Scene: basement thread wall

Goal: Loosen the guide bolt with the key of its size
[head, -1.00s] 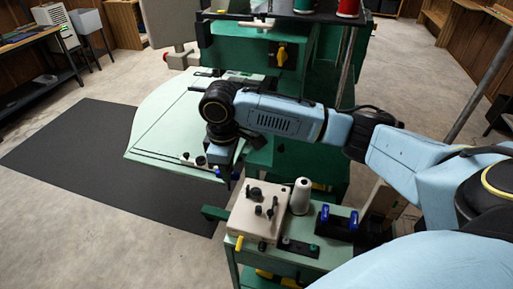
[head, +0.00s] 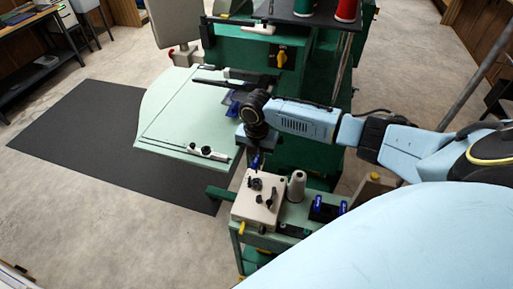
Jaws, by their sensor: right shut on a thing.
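My right gripper (head: 256,158) points down just above the far edge of the beige block (head: 248,212). It is shut on a small blue-handled key (head: 256,163), mostly hidden between the fingers; its size cannot be read. Several black bolts or knobs stand on the block's top, and I cannot tell which is the guide bolt. Whether the key touches any of them is too small to tell. A dark holder (head: 322,211) with blue handles stands right of the block. My left gripper is not in view.
A pale green table (head: 180,120) with a white bar with black knobs (head: 207,152) lies behind left. The green machine (head: 235,50) stands behind. Floor at left is open.

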